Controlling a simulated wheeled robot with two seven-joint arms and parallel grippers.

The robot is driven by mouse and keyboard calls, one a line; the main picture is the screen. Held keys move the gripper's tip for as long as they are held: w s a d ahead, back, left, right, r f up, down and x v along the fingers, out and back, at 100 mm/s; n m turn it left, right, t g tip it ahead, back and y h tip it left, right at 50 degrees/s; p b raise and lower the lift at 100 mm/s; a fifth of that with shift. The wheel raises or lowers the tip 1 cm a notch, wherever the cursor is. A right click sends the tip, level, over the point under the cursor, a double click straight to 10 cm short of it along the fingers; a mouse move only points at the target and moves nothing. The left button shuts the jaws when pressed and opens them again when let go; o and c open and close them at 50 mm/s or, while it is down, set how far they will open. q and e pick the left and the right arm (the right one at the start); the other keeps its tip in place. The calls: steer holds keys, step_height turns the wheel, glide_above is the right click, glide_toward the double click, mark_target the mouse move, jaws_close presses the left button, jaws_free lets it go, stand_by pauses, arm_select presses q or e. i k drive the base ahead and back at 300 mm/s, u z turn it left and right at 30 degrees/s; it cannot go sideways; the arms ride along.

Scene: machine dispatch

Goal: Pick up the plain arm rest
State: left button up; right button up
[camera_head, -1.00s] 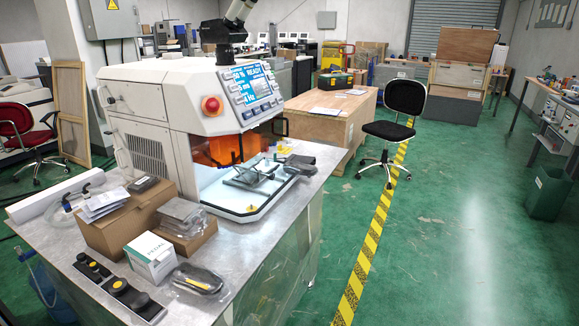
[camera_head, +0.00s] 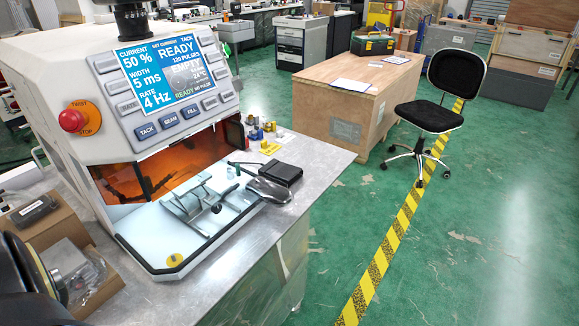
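A dark, smooth oval pad (camera_head: 269,190), which looks like an arm rest, lies at the right front edge of the machine's open chamber, near the table edge. A black box-like piece (camera_head: 275,172) lies right behind it, and I cannot tell whether they touch. Neither of my grippers shows. A dark rounded part at the lower left looks like part of my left arm, with no fingertips visible.
The white machine (camera_head: 130,110) with a lit panel fills the left of the metal-topped table (camera_head: 322,152). Beyond are a wooden crate (camera_head: 330,105) and a black chair (camera_head: 430,115). Green floor to the right is open.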

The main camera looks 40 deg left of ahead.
mark_target(269, 197)
steer(key=i, duration=0.85)
steer(key=u, duration=2.8)
